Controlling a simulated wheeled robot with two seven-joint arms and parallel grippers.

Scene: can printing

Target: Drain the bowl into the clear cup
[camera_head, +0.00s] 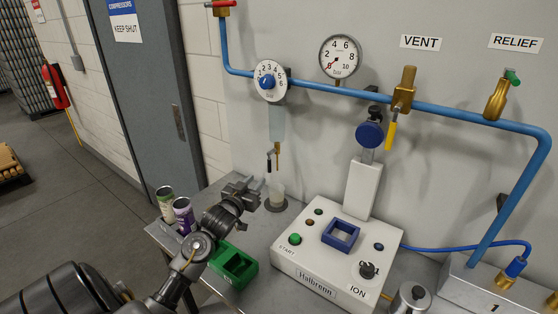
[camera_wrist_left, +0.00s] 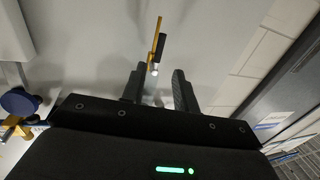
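The clear bowl (camera_head: 276,122) hangs under the dial regulator on the blue pipe. Below it are a brass drain stem (camera_head: 277,152) and a small black lever (camera_head: 269,162). The clear cup (camera_head: 277,194) stands upright on a dark round base on the bench, below the drain. My left gripper (camera_head: 246,187) is left of the cup, apart from the drain. My right gripper is not in view.
Two cans (camera_head: 183,212) and a green holder (camera_head: 234,265) are near my left arm. The white printing machine (camera_head: 318,262) with a blue square frame (camera_head: 341,235) stands right of the cup. A gauge (camera_head: 340,58) and yellow-handled vent valve (camera_head: 391,134) are higher up.

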